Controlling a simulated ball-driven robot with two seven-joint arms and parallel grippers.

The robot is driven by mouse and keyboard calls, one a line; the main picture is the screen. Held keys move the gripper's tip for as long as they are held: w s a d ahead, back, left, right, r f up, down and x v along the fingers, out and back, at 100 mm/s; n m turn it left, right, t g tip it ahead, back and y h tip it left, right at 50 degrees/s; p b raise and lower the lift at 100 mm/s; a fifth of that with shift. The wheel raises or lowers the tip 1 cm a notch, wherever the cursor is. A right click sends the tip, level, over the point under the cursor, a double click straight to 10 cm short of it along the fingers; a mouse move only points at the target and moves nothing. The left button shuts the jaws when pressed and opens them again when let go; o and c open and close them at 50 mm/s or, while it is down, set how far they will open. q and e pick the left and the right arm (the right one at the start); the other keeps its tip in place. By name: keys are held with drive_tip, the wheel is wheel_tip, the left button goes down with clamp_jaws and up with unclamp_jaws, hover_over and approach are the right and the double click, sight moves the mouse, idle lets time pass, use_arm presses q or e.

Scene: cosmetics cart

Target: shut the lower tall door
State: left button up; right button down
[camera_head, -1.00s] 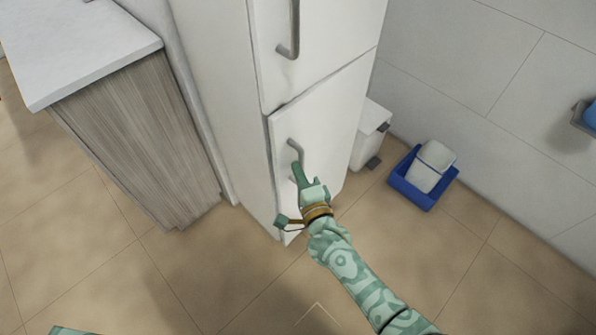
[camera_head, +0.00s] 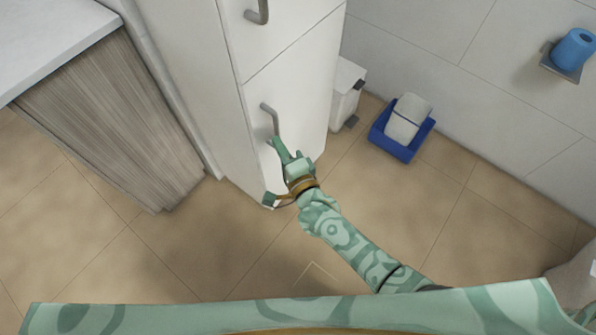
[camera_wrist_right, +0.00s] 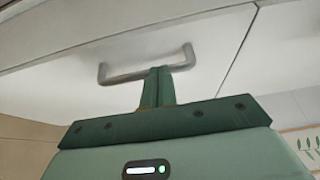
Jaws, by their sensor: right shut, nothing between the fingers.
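The lower tall door (camera_head: 305,90) is the white panel below the upper door of a tall white cabinet. It looks flush or nearly flush with the cabinet; no clear gap shows along its left edge. Its grey bar handle (camera_head: 268,118) is upright near the left edge. My right gripper (camera_head: 277,145) is shut and empty, its fingertips at the lower part of the handle. In the right wrist view the closed fingers (camera_wrist_right: 159,86) overlap the handle (camera_wrist_right: 120,77); whether they touch it or the door I cannot tell. My left gripper is out of view.
A wood-fronted counter (camera_head: 105,115) stands left of the cabinet. A white bin (camera_head: 345,92) stands to the right, beside a blue tray (camera_head: 392,148) holding a white container (camera_head: 408,118). A blue roll (camera_head: 574,50) hangs on the wall. The tiled floor before the cabinet is clear.

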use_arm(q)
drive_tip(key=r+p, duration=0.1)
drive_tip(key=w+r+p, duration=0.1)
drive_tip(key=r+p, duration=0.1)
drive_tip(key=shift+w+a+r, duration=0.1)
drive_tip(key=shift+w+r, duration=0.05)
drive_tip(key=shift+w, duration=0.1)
use_arm(e)
drive_tip(key=v, duration=1.2)
drive_tip(key=shift+s, duration=0.4)
drive_tip(key=shift+w+d, duration=0.1)
drive_tip(key=shift+d, duration=0.05)
